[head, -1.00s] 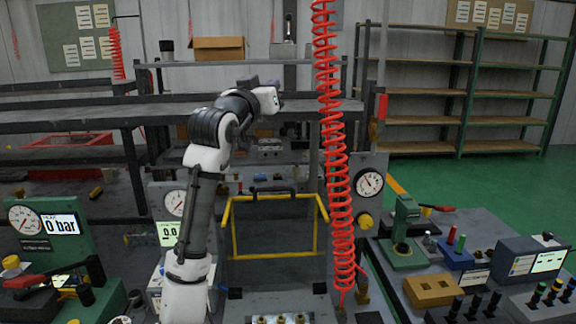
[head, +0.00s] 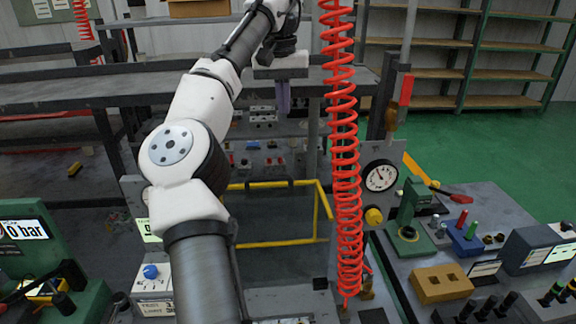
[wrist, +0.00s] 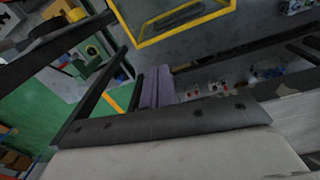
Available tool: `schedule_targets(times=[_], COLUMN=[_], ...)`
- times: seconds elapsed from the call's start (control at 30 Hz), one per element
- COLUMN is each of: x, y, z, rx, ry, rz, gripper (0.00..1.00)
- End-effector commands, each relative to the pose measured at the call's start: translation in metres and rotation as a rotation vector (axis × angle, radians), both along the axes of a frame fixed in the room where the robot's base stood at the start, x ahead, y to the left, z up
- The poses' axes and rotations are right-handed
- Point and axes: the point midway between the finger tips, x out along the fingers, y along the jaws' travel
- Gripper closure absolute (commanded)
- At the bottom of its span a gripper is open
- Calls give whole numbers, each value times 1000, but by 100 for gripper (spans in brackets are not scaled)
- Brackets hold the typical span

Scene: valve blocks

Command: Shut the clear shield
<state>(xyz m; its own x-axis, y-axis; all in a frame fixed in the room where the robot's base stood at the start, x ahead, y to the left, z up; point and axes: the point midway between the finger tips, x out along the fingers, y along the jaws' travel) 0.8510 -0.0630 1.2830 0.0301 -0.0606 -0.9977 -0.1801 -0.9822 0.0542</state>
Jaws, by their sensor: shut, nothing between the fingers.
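The clear shield (head: 276,243) is a see-through panel in a yellow frame with a dark handle (head: 268,183) on its far edge. It stands in the middle of the head view, behind my arm. In the wrist view part of its yellow frame (wrist: 185,26) shows at the top. My gripper (head: 283,110) points down, beyond and above the shield's far edge in the head view, apart from it. Its purple fingers are together and empty; they also show in the wrist view (wrist: 156,88). My arm covers the frame's left part in the head view.
A red coiled hose (head: 342,150) hangs just right of the shield. A gauge panel (head: 381,178) with a yellow knob stands behind the hose. A grey shelf beam (head: 150,90) runs behind my gripper. A side bench (head: 470,270) with small fixtures is at right.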

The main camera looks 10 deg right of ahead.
Motion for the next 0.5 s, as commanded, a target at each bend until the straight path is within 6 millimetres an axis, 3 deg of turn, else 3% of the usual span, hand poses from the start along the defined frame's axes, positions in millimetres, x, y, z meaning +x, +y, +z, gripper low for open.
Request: schedule_targets(times=[0.1,0.5], x=[1,4], y=[-2,-7], z=[-32,-113], rx=[-3,-5], ry=[3,1], rz=[-4,-3], gripper=[100,100])
